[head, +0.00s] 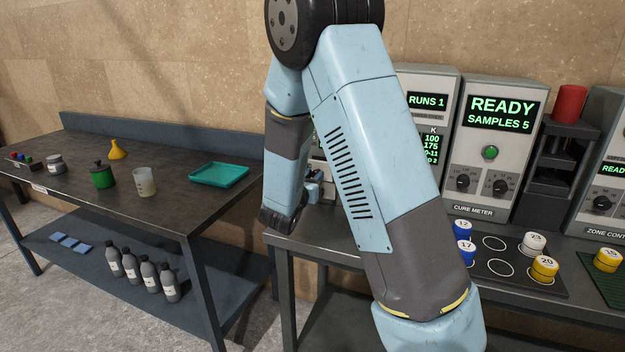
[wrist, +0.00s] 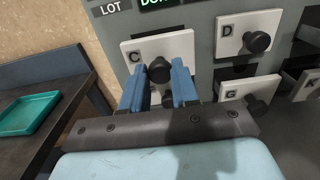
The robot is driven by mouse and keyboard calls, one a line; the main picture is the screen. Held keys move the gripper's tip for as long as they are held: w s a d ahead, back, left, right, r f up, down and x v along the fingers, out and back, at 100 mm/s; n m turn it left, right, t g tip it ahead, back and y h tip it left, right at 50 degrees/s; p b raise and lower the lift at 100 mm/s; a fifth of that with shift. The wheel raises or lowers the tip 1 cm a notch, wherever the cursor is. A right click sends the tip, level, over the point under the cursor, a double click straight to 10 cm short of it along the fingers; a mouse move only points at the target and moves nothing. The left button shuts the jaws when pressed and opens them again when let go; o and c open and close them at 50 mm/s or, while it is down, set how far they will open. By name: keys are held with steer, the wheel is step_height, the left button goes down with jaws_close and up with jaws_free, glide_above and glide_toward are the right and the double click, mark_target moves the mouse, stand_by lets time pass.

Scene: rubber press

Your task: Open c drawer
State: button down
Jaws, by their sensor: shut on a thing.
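The C drawer (wrist: 178,47) shows in the wrist view as a pale front panel marked C, with a round black knob (wrist: 160,68). The panel appears to stand out a little from the grey cabinet. My gripper (wrist: 159,82) has its two blue fingers on either side of this knob and is shut on it. In the head view my gripper (head: 313,188) is small and partly hidden behind my arm. The C drawer cannot be made out there.
Drawers D (wrist: 246,35) and G (wrist: 247,91) sit close to the right, each with a black knob. A teal tray (head: 219,175) lies on the left bench. The cure meter (head: 497,150) and several numbered samples stand on the right bench.

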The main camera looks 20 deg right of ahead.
steer(key=c, duration=0.9)
jaws_free()
steer(key=shift+s+a, duration=0.2)
steer(key=shift+a, duration=0.05)
steer(key=shift+o, duration=0.2)
steer(key=v, duration=1.3)
steer(key=shift+s+a, duration=0.25)
steer(key=shift+s, duration=0.1)
